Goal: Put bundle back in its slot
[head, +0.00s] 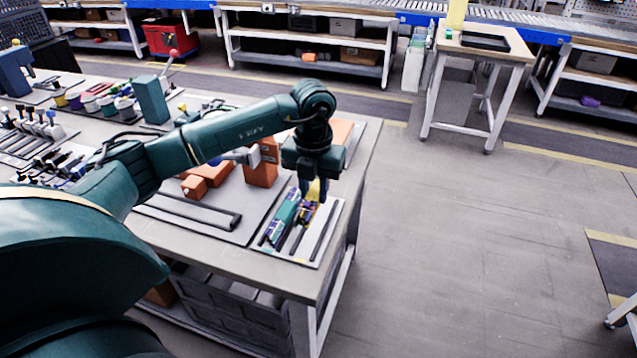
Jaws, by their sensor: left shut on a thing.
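My left gripper (313,188) points down over a white slotted tray (312,260) at the table's right end. It is shut on a small bundle (306,212) with dark, yellow and purplish parts. The fingers hide part of this bundle. The bundle is low, at the tray's slots, between dark divider bars; I cannot tell whether it touches the tray floor. A second, green and white bundle (284,216) lies in the slot just to the left. My right gripper is out of view.
Orange blocks (211,173) and a taller orange block (262,165) stand left of the tray. A black bar (190,210) lies on the grey mat. Several tools and cups fill the table's left part.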

